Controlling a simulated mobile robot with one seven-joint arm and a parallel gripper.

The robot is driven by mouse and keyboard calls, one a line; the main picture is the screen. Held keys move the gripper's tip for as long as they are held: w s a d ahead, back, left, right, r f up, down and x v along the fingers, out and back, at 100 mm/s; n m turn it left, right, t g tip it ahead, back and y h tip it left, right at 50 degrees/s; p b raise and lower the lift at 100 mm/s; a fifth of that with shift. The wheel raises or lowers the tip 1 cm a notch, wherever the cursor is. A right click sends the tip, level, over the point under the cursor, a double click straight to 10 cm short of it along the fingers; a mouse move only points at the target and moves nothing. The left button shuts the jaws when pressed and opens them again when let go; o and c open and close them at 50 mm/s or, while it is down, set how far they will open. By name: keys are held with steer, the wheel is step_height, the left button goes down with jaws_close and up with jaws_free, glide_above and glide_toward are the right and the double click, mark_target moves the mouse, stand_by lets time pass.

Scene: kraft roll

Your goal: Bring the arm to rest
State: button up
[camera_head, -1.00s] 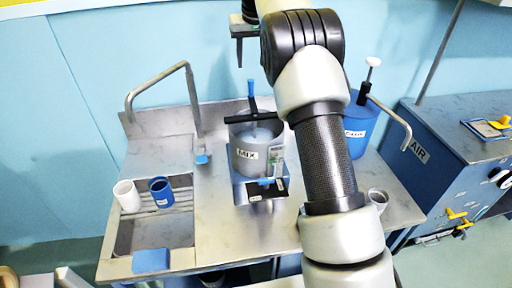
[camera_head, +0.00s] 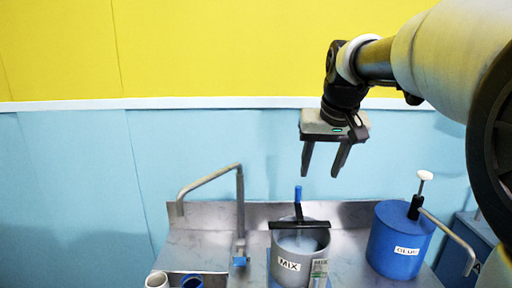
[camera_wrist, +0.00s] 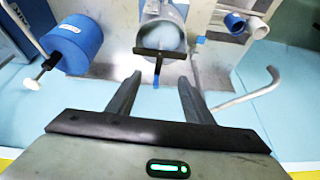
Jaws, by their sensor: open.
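My gripper (camera_head: 323,172) is open and empty in the head view. Its two dark fingers point down in the air, above and a little right of the grey MIX pot (camera_head: 299,252). In the wrist view my gripper (camera_wrist: 158,92) also shows with its fingers apart and nothing between them. The pot (camera_wrist: 162,30) lies beyond the fingertips there, with a black bar and a blue-tipped handle (camera_wrist: 157,76) across its mouth. My arm reaches in from the upper right of the head view.
A blue GLUE drum (camera_head: 398,245) with a white-knobbed pump stands right of the pot. A bent metal tap (camera_head: 240,205) rises at left. A white cup (camera_head: 157,280) and a blue cup (camera_head: 192,281) sit at lower left. The wall behind is clear.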

steer(key=s+f, duration=0.5)
steer(key=s, duration=0.7)
steer(key=s+f, duration=0.5)
steer(key=s, duration=0.7)
steer(key=shift+s+a+t, duration=0.35)
steer(key=shift+a+t, duration=0.05)
